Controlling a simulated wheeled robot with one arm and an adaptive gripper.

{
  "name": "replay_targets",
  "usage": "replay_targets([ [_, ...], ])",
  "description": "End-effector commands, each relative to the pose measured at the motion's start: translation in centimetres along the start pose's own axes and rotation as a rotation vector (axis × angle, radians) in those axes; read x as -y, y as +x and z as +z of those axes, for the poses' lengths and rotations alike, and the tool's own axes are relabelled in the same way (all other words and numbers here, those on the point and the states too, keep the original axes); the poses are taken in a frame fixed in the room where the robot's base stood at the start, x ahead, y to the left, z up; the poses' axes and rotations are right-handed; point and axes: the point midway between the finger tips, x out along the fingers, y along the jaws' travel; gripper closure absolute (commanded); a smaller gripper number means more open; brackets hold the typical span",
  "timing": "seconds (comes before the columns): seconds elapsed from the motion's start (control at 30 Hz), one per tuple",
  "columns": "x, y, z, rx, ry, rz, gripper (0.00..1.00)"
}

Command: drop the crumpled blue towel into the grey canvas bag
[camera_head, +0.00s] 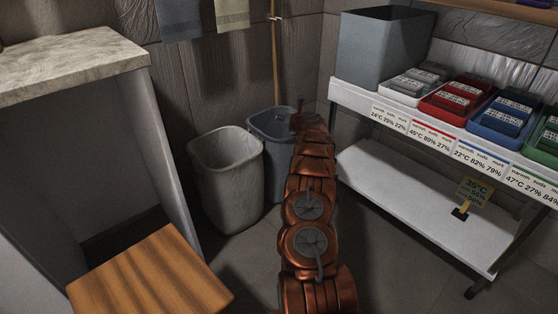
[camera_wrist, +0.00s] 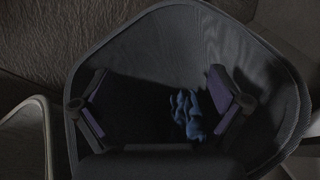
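The crumpled blue towel (camera_wrist: 187,112) lies low inside a dark blue-grey container (camera_wrist: 270,75) in the wrist view. The container's wall looks finely woven. My gripper (camera_wrist: 163,107) is open over this container, its fingers wide apart. The towel shows between them, closer to the right finger, and appears below them, not held. In the head view my arm reaches to the blue-grey container (camera_head: 259,128) and hides part of it; the towel does not show there. A pale grey open container (camera_head: 224,180) stands left of it. I cannot tell for sure which one is the canvas bag.
A white rack (camera_head: 415,205) at the right holds a grey box (camera_head: 380,50) and several coloured trays with labels. A stone-topped counter (camera_head: 70,65) and a wooden surface (camera_head: 150,280) are at the left. Cloths (camera_head: 232,12) hang on the back wall. Some floor is clear.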

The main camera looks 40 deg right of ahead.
Motion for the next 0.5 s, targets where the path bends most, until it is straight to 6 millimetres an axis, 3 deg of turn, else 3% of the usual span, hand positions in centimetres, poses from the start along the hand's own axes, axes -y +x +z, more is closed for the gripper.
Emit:
replay_targets([
  [0.5, 0.0, -0.82, 0.12, -0.002, -0.003, -0.001, 0.0],
])
